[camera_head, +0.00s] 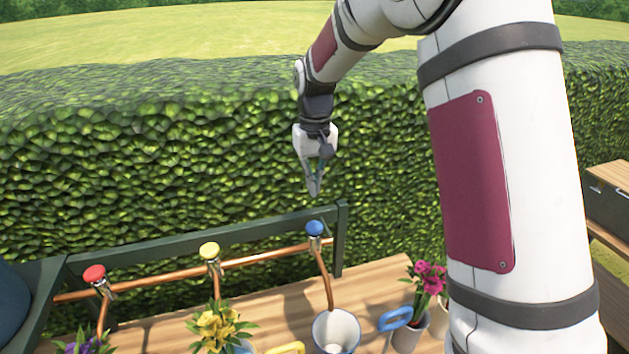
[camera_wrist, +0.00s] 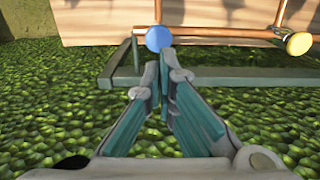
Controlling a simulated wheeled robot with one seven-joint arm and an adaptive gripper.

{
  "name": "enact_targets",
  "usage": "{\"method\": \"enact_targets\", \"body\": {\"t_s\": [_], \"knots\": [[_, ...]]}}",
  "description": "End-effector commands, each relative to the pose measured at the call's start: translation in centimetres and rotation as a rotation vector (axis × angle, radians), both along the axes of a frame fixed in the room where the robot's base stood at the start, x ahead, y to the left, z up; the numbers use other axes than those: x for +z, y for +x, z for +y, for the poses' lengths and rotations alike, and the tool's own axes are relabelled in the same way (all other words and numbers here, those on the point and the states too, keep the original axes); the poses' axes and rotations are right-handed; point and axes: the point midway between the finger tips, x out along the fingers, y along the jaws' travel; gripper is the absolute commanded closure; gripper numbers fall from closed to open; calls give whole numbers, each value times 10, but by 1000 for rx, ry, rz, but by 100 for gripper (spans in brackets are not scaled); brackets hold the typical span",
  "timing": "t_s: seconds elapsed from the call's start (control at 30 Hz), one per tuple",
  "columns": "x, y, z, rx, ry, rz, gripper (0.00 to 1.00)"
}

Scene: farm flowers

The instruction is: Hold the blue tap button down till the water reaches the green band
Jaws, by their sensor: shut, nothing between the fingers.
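The blue tap button (camera_head: 315,228) tops the rightmost tap on a copper pipe; it also shows in the wrist view (camera_wrist: 158,38), just beyond my fingertips. My gripper (camera_head: 314,192) is shut and empty, pointing down above the blue button with a visible gap in the head view. The fingertips also show in the wrist view (camera_wrist: 165,72). A copper spout (camera_head: 327,285) runs from the blue tap down to a white vessel with a blue rim (camera_head: 336,314). The vessel's lower part is cut off by the frame. I cannot make out a green band or the water level.
A yellow button (camera_head: 209,250) and a red button (camera_head: 94,273) top the other taps. A dark green rail (camera_head: 270,228) runs behind the pipe. Yellow flowers (camera_head: 216,326) and pink flowers (camera_head: 428,274) stand on the wooden table (camera_head: 280,297). A hedge (camera_head: 180,170) rises behind.

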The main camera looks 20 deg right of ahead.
Motion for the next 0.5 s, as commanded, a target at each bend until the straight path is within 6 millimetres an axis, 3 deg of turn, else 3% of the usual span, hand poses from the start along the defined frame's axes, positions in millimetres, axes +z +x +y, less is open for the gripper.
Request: {"method": "enact_targets", "body": {"t_s": [0.3, 0.5], "knots": [[-63, -2, 1, 0, 0, 5, 100], [-92, -1, 1, 0, 0, 2, 100]]}}
